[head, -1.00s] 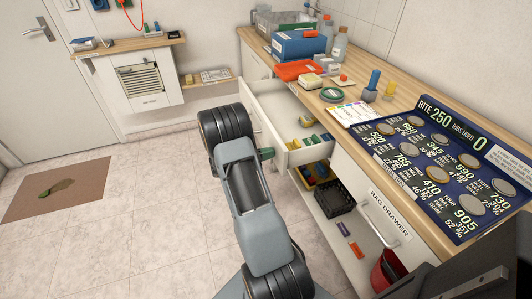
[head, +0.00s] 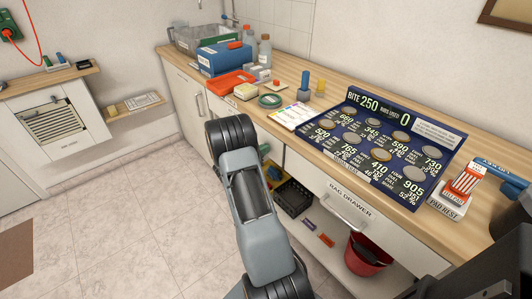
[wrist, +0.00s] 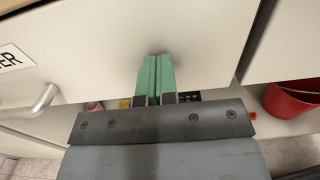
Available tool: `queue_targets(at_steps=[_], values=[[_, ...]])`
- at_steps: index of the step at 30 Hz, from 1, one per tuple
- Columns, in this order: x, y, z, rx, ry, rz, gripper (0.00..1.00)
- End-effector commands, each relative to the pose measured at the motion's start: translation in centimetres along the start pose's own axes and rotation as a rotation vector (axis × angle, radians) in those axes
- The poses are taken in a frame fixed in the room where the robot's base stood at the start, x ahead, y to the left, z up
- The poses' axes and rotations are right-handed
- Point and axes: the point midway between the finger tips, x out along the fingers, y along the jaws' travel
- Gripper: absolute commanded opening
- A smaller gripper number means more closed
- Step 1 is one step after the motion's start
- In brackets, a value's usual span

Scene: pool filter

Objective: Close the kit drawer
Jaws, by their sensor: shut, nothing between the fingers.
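The kit drawer's white front (wrist: 110,40) fills most of the wrist view, with a metal handle (wrist: 35,105) and a label ending in "ER" at the left. My gripper (wrist: 155,65) has its green fingers shut together, empty, with the tips at the right part of this front; they appear to touch it. In the head view my arm hides most of the drawer, and no open drawer interior shows. The front looks about level with the neighbouring panel, but I cannot tell whether it is fully flush.
A black crate (head: 292,198) is on the low shelf. The counter above holds a blue box (head: 222,58), a red tray (head: 231,82) and a dark price board (head: 375,140). Floor at left is clear.

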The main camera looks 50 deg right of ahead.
Motion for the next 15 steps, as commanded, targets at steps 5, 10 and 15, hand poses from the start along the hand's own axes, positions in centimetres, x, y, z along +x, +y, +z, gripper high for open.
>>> queue_targets(at_steps=[5,10,15], values=[[-0.1,-0.1,0.0,0.0,0.0,-0.001,0.0],[-1.1,-0.2,0.0,-0.001,0.001,-0.003,0.0],[-4.1,-0.4,0.1,-0.002,0.001,-0.003,0.0]])
